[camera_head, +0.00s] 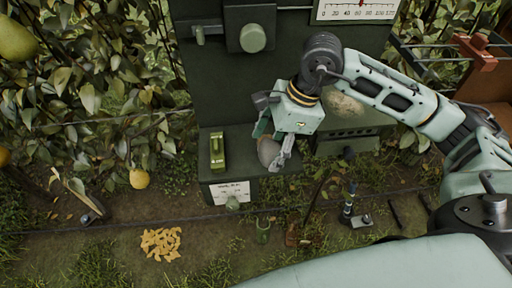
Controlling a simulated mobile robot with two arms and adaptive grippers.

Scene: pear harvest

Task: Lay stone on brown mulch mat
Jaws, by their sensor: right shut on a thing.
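My right gripper (275,153) reaches in from the right and points down over the green bench. It is shut on a rounded grey-brown stone (267,150), partly covered by the fingers. The stone is in front of the green cabinet, to the right of a small green device. I cannot tell whether it touches the surface below. A mottled brown patch (345,106), perhaps the mulch mat, lies on a green ledge to the right, partly hidden by my arm. My left gripper is not in view.
The small green device (217,150) stands on the bench. A dial scale (357,10) is above. A yellow heap (161,243) lies on the ground at the left, near a taut wire. Small tools (352,208) stand at the right. Pears hang in the leaves at left.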

